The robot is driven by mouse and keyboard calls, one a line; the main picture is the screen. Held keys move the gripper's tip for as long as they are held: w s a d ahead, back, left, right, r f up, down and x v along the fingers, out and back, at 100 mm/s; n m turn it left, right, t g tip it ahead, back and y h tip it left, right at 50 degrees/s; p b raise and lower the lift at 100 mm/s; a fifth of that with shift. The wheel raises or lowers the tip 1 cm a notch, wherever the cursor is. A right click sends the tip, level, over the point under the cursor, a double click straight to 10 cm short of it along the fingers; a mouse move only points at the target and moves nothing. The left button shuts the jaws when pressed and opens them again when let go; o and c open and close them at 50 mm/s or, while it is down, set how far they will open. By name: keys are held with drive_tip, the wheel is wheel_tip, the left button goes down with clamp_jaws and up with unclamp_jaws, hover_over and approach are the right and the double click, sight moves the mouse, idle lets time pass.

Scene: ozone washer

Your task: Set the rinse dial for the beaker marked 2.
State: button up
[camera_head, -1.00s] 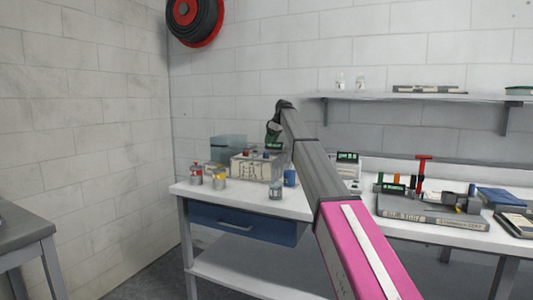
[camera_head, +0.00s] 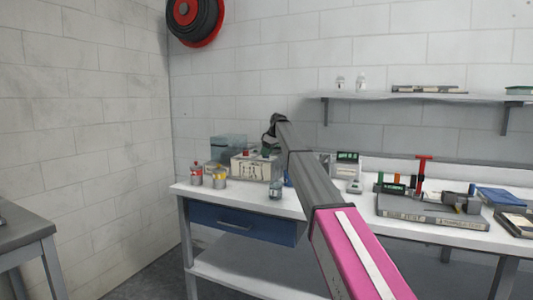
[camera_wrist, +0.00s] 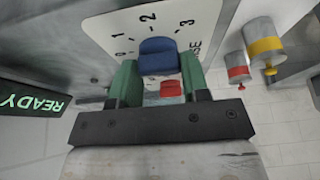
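In the wrist view a blue dial knob (camera_wrist: 158,57) sits on a white panel (camera_wrist: 205,18) marked 0, 1, 2 and 3. The green fingers of my gripper (camera_wrist: 158,68) flank the knob; I cannot tell whether they press on it. No pointer on the knob is readable. A red knob or button (camera_wrist: 172,90) shows between the fingers. In the head view my gripper (camera_head: 268,148) is at the top of the white box (camera_head: 244,168), with its dial hidden. A small clear beaker (camera_head: 276,189) stands in front; its marking is unreadable.
Red (camera_head: 196,176) and yellow (camera_head: 219,172) banded jars stand left of the box. A clear bluish container (camera_head: 229,146) is behind it. A display unit (camera_head: 348,162) stands to the right; in the wrist view a display reads READY (camera_wrist: 32,102). A shelf (camera_head: 420,98) hangs above.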

drive_tip(key=shift+m, duration=0.4)
drive_tip(key=m, duration=0.1)
drive_tip(key=m+t, duration=0.1)
drive_tip(key=m, duration=0.1)
drive_tip(key=shift+s+a+m+t+h, duration=0.1)
drive_tip(key=shift+m+t+h, duration=0.2)
drive_tip(key=shift+h, duration=0.1)
drive_tip(key=m+t+h, duration=0.1)
drive_tip(key=m, duration=0.3)
drive_tip(key=shift+m, duration=0.3)
drive_tip(key=m+h, duration=0.2)
drive_tip(key=m, duration=0.2)
drive_tip(key=shift+a, duration=0.1)
drive_tip(key=m+h, duration=0.1)
drive_tip(key=m, duration=0.3)
drive_tip(key=shift+m+h, duration=0.3)
drive_tip(key=shift+h, duration=0.1)
drive_tip(key=o, duration=0.9)
